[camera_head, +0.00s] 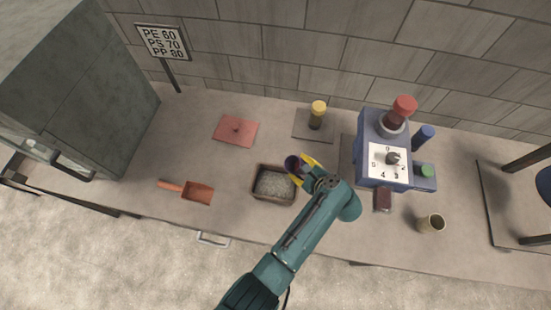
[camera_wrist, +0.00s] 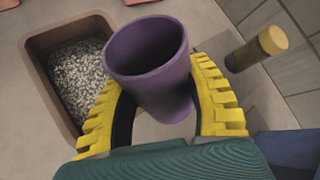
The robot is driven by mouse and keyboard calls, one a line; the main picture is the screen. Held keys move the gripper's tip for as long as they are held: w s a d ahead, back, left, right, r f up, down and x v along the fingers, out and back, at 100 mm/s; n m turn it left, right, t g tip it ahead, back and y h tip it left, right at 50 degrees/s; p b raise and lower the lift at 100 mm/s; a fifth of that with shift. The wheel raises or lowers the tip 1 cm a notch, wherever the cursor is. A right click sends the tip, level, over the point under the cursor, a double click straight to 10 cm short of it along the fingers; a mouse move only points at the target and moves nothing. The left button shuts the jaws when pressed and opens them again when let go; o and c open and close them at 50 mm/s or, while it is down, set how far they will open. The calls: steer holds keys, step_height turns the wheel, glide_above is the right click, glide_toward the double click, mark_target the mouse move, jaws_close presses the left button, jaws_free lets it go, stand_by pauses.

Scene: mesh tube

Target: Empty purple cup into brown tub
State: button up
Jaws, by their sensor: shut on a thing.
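The purple cup (camera_wrist: 150,75) is held between the yellow fingers of my gripper (camera_wrist: 162,110) in the wrist view. Its open mouth faces the camera, and the inside looks dark, with no contents visible. In the head view the cup (camera_head: 292,163) is small and partly hidden by my gripper (camera_head: 304,165), at the right rim of the brown tub (camera_head: 257,181). The tub holds grey-white granules, which also show in the wrist view inside the tub (camera_wrist: 38,48). The cup appears above and beside the tub's right side; its exact height is unclear.
A blue machine with a dial (camera_head: 388,160) stands right of my gripper. A yellow-capped cylinder (camera_head: 317,115) stands behind on a plate. A red lid (camera_head: 236,130) and an orange scoop (camera_head: 195,192) lie left. A beige cup (camera_head: 431,223) stands at the right front.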

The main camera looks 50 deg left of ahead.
steer(key=shift+s+a+f+n+t+b, duration=0.15)
steer(key=shift+s+f+n+t+b, duration=0.1)
steer(key=shift+f+n+t+b, duration=0.3)
steer(key=shift+w+r+n+t+h, duration=0.1)
steer(key=shift+r+n+t+h, duration=0.4)
steer(key=shift+t, duration=0.25)
steer(key=shift+f+b, duration=0.2)
steer(key=shift+b, duration=0.45)
steer(key=shift+f+n+t+b, duration=0.15)
steer(key=shift+n+t+b, duration=0.2)
steer(key=shift+t+b, duration=0.15)
steer(key=shift+f+n+t+h+b, duration=0.3)
steer(key=shift+n+t+b, duration=0.15)
steer(key=shift+b, duration=0.65)
